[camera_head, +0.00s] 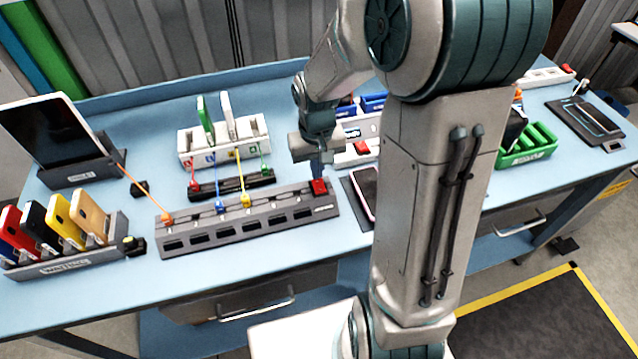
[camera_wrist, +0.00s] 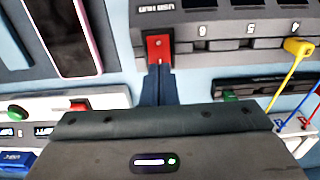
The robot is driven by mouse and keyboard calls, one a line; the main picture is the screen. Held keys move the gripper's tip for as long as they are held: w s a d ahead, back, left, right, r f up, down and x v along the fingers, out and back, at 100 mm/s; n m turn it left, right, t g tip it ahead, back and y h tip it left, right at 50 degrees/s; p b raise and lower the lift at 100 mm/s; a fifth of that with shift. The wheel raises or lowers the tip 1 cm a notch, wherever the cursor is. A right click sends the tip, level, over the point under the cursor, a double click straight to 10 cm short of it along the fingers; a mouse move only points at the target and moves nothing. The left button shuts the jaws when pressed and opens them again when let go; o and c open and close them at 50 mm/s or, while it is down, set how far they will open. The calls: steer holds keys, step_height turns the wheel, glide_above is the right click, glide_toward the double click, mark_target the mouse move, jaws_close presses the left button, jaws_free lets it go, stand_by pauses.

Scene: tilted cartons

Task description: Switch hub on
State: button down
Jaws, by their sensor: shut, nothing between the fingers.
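The grey USB hub (camera_head: 250,222) lies on the blue bench, with a row of ports along it. Its red switch (camera_head: 319,187) is at the right end; it also shows in the wrist view (camera_wrist: 158,48) beside the "USB HUB" lettering. I cannot tell which way the switch is set. Orange, blue and yellow plugs sit along the hub. My gripper (camera_head: 317,174) points down over the switch end. In the wrist view its dark fingers (camera_wrist: 158,88) are shut and empty, with the tips right by the switch's edge. I cannot tell whether they touch it.
A white cable stand (camera_head: 225,142) and a dark strip (camera_head: 232,186) stand behind the hub. A phone (camera_head: 366,190) lies on a pad to its right. A phone rack (camera_head: 62,260) and a tablet (camera_head: 50,135) are at the left. Bench is clear in front of the hub.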

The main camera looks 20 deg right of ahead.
steer(key=shift+f+b, duration=0.7)
steer(key=shift+f, duration=0.15)
stand_by(0.3)
steer(key=shift+r+p, duration=2.65)
steer(key=shift+r, duration=0.95)
steer(key=s+r+t+b, duration=0.1)
steer(key=s+r+t, duration=0.2)
steer(key=s+r, duration=0.7)
steer(key=s, duration=0.4)
steer(key=shift+s+r+t, duration=0.2)
steer(key=shift+t, duration=0.2)
